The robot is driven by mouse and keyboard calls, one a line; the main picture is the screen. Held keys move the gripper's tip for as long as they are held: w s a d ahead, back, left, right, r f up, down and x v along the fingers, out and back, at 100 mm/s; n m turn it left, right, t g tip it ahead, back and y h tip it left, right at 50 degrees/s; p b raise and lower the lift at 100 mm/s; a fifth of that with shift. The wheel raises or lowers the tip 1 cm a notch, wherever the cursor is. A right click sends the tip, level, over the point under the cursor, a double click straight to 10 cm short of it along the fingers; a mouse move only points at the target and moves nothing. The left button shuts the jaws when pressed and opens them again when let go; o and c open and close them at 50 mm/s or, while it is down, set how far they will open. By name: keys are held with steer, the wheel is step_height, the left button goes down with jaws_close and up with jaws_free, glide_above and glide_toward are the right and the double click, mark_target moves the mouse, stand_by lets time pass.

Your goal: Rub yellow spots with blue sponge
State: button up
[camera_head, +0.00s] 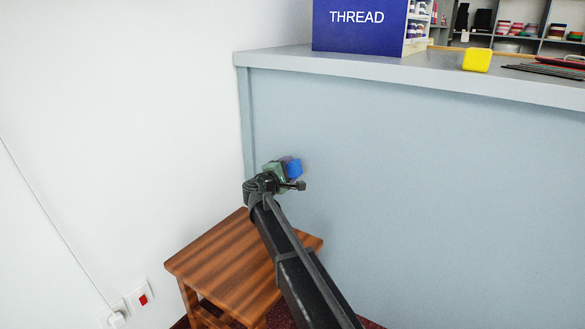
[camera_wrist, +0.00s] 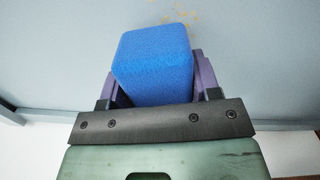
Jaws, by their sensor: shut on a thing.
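My gripper (camera_wrist: 153,88) is shut on a blue sponge (camera_wrist: 155,60), which sits between its two purple fingers in the wrist view. In the head view the blue sponge (camera_head: 294,169) is at the front panel of the counter (camera_head: 420,180), near its left end. Faint yellow spots (camera_wrist: 180,18) show on the grey-blue panel just beyond the sponge's far end in the wrist view. Whether the sponge touches the panel I cannot tell. In the head view the spots are hidden or too small to make out.
A wooden stool (camera_head: 225,265) stands below my gripper, against the counter. A white wall (camera_head: 120,120) with a socket (camera_head: 142,299) is at left. On the counter top are a blue THREAD box (camera_head: 360,28) and a yellow block (camera_head: 477,60). The panel to the right is clear.

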steer(key=shift+v, duration=1.75)
steer(key=shift+s, duration=0.1)
steer(key=v, duration=0.2)
steer(key=shift+s+a, duration=0.2)
steer(key=shift+s, duration=0.15)
steer(key=shift+x, duration=3.4)
steer(key=shift+x, duration=1.05)
